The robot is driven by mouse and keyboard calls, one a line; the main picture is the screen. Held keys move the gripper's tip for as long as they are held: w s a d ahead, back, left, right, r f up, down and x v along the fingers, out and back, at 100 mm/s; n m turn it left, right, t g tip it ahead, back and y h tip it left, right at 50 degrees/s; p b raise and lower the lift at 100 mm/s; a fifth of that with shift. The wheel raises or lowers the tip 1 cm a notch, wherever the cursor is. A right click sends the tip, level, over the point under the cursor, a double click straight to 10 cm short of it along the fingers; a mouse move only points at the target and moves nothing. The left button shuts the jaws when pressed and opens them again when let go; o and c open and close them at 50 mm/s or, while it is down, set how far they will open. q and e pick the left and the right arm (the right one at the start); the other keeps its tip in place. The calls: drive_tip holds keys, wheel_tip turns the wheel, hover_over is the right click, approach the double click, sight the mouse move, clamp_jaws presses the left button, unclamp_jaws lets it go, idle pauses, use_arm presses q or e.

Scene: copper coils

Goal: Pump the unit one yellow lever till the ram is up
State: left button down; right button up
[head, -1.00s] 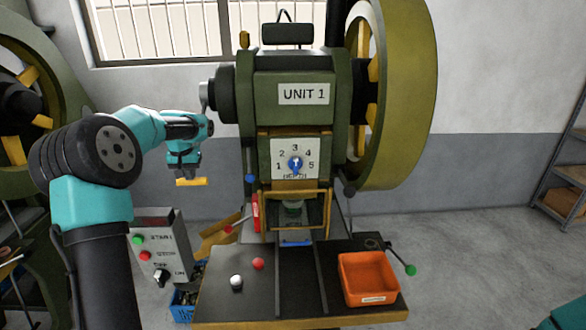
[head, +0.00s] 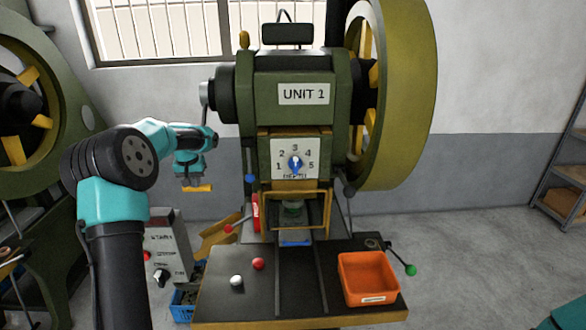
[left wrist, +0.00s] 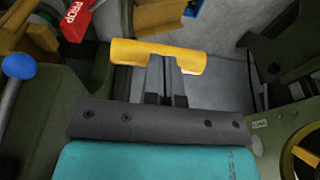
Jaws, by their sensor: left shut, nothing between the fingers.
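Unit one's press (head: 307,93) stands in the middle of the head view. A yellow lever grip (head: 197,188) lies level at its left side, right below my left gripper (head: 190,181). A grey crank arm (head: 205,95) comes down from the press's left hub and passes behind my wrist. In the left wrist view the yellow grip (left wrist: 158,55) lies across the tips of my fingers (left wrist: 166,82), which are shut and empty. Whether they touch it I cannot tell. The ram (head: 293,208) shows partly behind the yellow guard frame. My right gripper is out of view.
A grey control box (head: 168,240) stands left of the press, partly behind my left arm. A red lever knob (head: 228,229), an orange bin (head: 369,279) and a green-knobbed handle (head: 411,270) are around the press table. A blue ball knob shows in the left wrist view (left wrist: 18,66).

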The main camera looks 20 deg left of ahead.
use_arm(q)
drive_tip(key=shift+f, duration=0.2)
drive_tip(key=shift+w+a+f, duration=0.2)
drive_tip(key=shift+w+f, duration=0.2)
drive_tip(key=shift+f, duration=0.1)
drive_tip(key=shift+w+a+f, duration=0.15)
drive_tip(key=shift+w+f, duration=0.2)
drive_tip(key=shift+f, duration=0.1)
drive_tip(key=shift+s+d+r, duration=0.2)
drive_tip(key=shift+s+r, duration=0.2)
drive_tip(key=shift+r, duration=0.15)
drive_tip(key=shift+s+d+r, duration=0.15)
drive_tip(key=shift+s+r, duration=0.25)
drive_tip(key=shift+r, duration=0.15)
drive_tip(key=shift+s+d+r, duration=0.25)
drive_tip(key=shift+s+r, duration=0.2)
drive_tip(key=shift+r, duration=0.35)
drive_tip(key=shift+s+d+r, duration=0.2)
drive_tip(key=shift+s+r, duration=0.25)
drive_tip(key=shift+r, duration=0.4)
drive_tip(key=shift+s+d+r, duration=0.25)
drive_tip(key=shift+s+r, duration=0.2)
drive_tip(key=shift+r, duration=0.35)
